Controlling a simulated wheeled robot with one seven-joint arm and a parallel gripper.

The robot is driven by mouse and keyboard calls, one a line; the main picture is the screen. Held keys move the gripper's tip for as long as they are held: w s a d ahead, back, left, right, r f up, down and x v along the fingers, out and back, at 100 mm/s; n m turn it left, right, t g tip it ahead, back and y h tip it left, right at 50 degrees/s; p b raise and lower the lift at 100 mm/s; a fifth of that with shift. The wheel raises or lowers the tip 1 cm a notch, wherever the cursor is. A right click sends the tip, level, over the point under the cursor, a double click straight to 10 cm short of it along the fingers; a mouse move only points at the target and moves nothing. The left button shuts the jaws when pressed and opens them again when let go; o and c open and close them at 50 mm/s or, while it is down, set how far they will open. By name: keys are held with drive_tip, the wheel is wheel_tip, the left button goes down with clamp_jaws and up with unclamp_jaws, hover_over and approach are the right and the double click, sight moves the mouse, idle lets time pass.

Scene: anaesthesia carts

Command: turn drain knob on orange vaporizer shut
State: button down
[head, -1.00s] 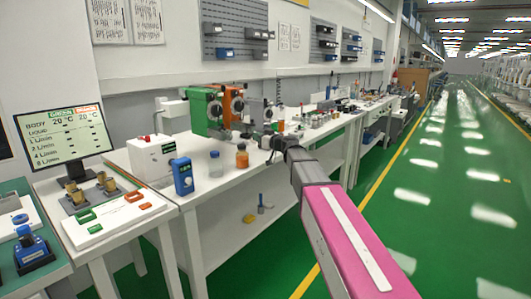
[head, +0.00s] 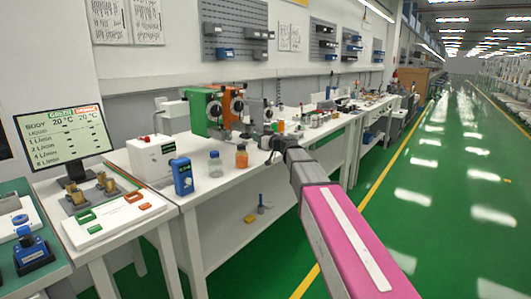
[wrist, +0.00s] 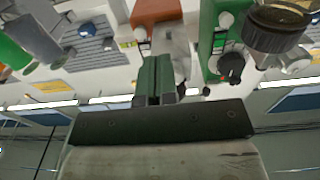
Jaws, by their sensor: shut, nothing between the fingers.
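The orange vaporizer (head: 228,104) stands on the white bench in the head view, right of the green vaporizer (head: 203,112). In the wrist view the orange body (wrist: 157,11) is at the top, just beyond my fingertips, and the green vaporizer (wrist: 210,38) is to its right, with a black knob (wrist: 231,66). My gripper (wrist: 155,62) is shut and empty, its two fingers together, below the orange body. The orange vaporizer's drain knob cannot be made out clearly; my fingers may cover part of that area. In the head view my gripper (head: 268,144) is small and dark in front of the vaporizers.
A white box (head: 152,157) and a monitor (head: 62,138) are further left. The green floor to the right is clear.

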drive_tip(key=shift+a+r+y, duration=0.15)
drive_tip(key=shift+a, duration=0.4)
drive_tip(key=shift+a+r+y, duration=0.15)
drive_tip(key=shift+a, duration=0.35)
drive_tip(key=shift+f, duration=0.5)
drive_tip(key=v, duration=0.6)
drive_tip(key=shift+s, duration=0.3)
drive_tip(key=shift+d, duration=0.15)
